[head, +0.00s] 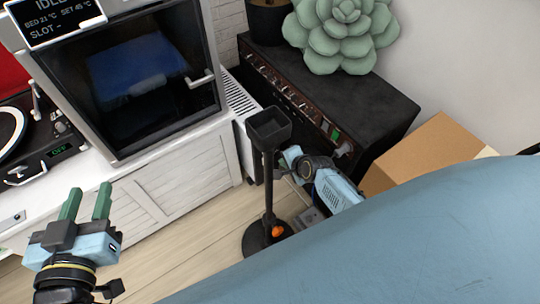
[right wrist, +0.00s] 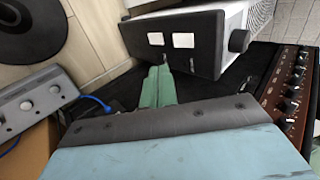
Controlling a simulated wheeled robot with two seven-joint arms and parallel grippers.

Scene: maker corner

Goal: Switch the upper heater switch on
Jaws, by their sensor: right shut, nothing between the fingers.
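The heater is a white ribbed unit (head: 237,97) beside the cabinet in the head view. In the right wrist view its dark end panel (right wrist: 172,40) carries two white rocker switches and a black knob (right wrist: 239,40). The floor lies to the left there, so the upper switch (right wrist: 183,40) is the one nearer the knob; the lower switch (right wrist: 155,38) is beside it. Neither looks lit. My right gripper (right wrist: 160,70) is shut and empty, its green fingertips close to the panel edge near the switches; contact cannot be told. My left gripper (head: 87,202) is open and empty.
A black stand with a tray (head: 269,126) partly hides the heater and my right gripper in the head view. A black amplifier (head: 375,115) stands behind, a cardboard box (head: 425,150) to the right. A grey box with a blue cable (right wrist: 30,100) lies at left in the wrist view.

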